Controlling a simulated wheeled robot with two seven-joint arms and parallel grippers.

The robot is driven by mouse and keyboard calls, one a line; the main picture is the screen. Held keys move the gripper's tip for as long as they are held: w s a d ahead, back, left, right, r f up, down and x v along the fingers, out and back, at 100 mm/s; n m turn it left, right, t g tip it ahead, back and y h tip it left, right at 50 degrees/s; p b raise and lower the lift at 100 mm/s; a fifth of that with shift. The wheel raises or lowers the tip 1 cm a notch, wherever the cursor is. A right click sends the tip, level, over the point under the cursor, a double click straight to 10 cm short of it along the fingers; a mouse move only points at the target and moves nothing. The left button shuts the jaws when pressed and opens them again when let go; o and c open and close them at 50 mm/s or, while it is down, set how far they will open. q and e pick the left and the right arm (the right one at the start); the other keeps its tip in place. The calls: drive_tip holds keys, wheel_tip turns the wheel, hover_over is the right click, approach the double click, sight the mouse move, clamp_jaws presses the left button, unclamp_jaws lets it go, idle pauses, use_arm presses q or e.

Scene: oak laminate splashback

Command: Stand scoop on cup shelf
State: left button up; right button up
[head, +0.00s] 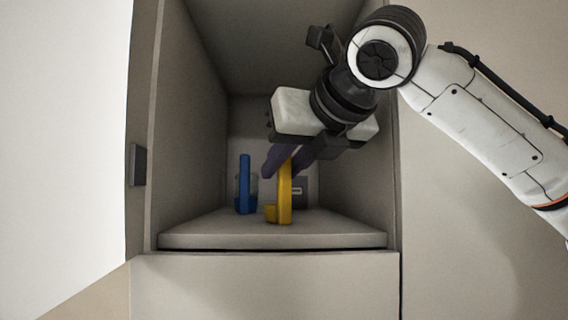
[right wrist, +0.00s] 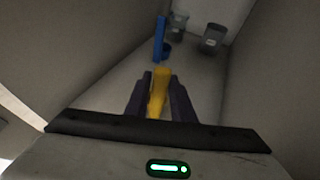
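The yellow scoop (head: 285,197) is upright on or just above the shelf (head: 215,233) inside the open cupboard, its handle up and its small bowl low at the left. I cannot tell whether its base touches the shelf. My right gripper (head: 283,163) reaches in from the upper right, with its dark purple fingers around the top of the handle. In the right wrist view, the yellow handle (right wrist: 158,88) fills the space between the fingers (right wrist: 158,92), which are shut on it. My left gripper is not in view.
A blue scoop (head: 244,184) stands upright to the left of the yellow one and farther in. Behind are a greyish jar (right wrist: 179,26) and a grey labelled container (right wrist: 213,39). Cupboard walls are close on both sides; an open door (head: 138,165) is at left.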

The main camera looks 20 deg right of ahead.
drive_tip(key=shift+o, duration=1)
drive_tip(key=shift+r, duration=0.2)
drive_tip(key=b+v, duration=0.1)
drive_tip(key=v, duration=1.1)
